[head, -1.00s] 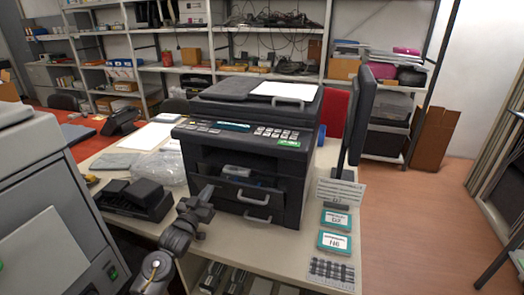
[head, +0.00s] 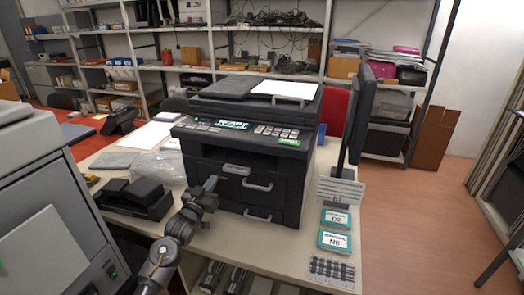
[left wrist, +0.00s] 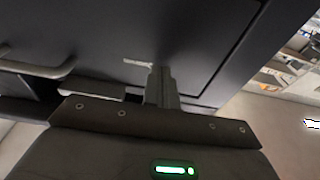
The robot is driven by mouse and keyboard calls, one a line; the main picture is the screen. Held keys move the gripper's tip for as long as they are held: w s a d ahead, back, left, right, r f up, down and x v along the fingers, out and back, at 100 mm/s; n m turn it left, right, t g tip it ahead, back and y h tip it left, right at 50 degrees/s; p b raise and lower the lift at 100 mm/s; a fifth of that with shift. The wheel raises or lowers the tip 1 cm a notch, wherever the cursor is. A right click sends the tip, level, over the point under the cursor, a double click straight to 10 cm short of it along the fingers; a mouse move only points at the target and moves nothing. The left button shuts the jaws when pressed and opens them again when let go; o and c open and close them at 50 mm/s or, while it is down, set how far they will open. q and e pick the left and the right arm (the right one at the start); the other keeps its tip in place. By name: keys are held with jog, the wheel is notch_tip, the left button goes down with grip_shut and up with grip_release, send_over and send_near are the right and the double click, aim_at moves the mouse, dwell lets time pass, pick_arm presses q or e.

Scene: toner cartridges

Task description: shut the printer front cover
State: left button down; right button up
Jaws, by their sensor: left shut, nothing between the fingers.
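The black printer (head: 250,140) stands on the table in the head view. Its front cover (head: 240,176) is up and lies flush with the printer's front, so the inside is hidden. A grey handle (head: 257,186) is on the cover, and the printer's display (head: 232,125) is lit with text. My left gripper (head: 211,184) is shut and empty, in front of the left part of the cover. The left wrist view shows its fingers (left wrist: 161,88) close to the dark front panel (left wrist: 150,35); I cannot tell whether they touch it. My right gripper is not in view.
A black device (head: 138,196) and a clear plastic bag (head: 160,170) lie left of the printer. A dark monitor (head: 361,110) and two teal-edged cards (head: 334,240) stand or lie at right. A grey machine (head: 45,215) fills the left. Floor at right is clear.

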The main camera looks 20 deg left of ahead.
pick_arm(q)
jog(key=s+p, duration=0.4)
jog(key=s, duration=0.4)
jog(key=shift+p, duration=0.3)
